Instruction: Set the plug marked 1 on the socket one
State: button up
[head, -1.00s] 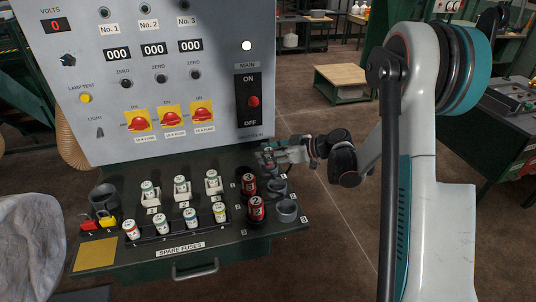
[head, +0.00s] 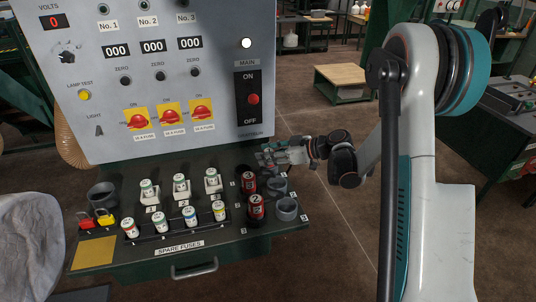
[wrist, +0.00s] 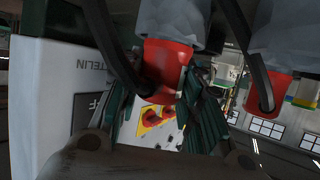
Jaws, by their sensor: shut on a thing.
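My gripper (head: 270,157) is at the far right of the black bench, above the row of grey sockets. In the wrist view its fingers (wrist: 160,105) are on both sides of a red plug (wrist: 165,65), shut on it. The number on this plug is not readable. A grey cylinder adjoins the plug's red end; I cannot tell whether they are joined. Socket one is hidden around the gripper in the head view. Two grey sockets, the middle one (head: 277,187) and the front one (head: 287,210), stand open and empty.
Two red plugs, a rear one (head: 248,183) and a front one marked 2 (head: 256,206), stand left of the sockets. Several fuses (head: 190,216) and a grey cup (head: 102,195) stand farther left. The control panel (head: 215,100) rises behind the bench.

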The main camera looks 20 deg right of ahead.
jog(key=o, duration=0.8)
jog(key=shift+o, duration=0.2)
jog(key=p+v, duration=0.1)
jog(key=v, duration=1)
jog(key=shift+p, duration=0.3)
jog(key=shift+f, duration=0.1)
